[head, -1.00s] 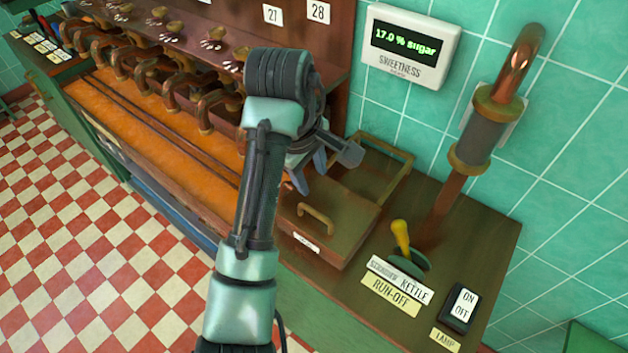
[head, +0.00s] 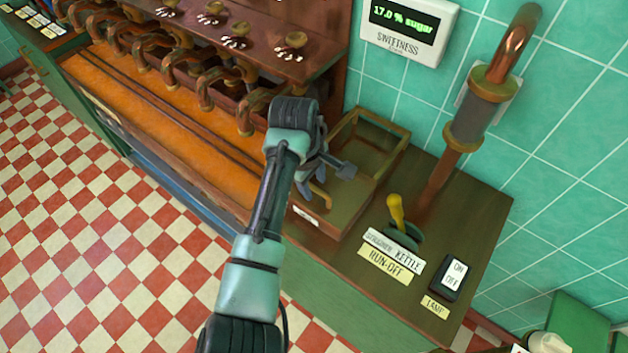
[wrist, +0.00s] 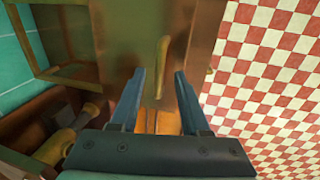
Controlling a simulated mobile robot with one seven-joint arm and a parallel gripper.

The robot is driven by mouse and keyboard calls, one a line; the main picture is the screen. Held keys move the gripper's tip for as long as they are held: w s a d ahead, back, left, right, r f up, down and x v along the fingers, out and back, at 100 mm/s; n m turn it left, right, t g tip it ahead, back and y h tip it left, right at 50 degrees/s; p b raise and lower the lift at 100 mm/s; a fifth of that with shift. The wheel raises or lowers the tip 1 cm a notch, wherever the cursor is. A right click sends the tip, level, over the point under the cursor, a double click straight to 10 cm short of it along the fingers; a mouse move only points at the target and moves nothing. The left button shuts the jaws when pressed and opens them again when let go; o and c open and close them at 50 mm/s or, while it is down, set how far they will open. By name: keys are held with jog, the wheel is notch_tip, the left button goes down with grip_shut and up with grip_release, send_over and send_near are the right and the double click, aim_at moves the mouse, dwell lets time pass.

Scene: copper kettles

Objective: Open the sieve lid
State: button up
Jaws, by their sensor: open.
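My gripper (head: 322,180) is above the lid at the handle, partly hidden by my arm. In the wrist view my gripper (wrist: 160,78) is open, with one blue finger on each side of the handle's near end. I cannot tell whether the fingers touch it.
A brass-railed frame (head: 380,125) stands behind the lid. A yellow lever (head: 396,212), a lamp switch (head: 453,277) and a copper pipe (head: 470,115) are to the right. Bent copper pipes (head: 245,112) line the orange trough (head: 150,110) at left. Checkered floor is open in front.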

jog(key=shift+f, duration=0.35)
grip_shut()
dwell(1.2)
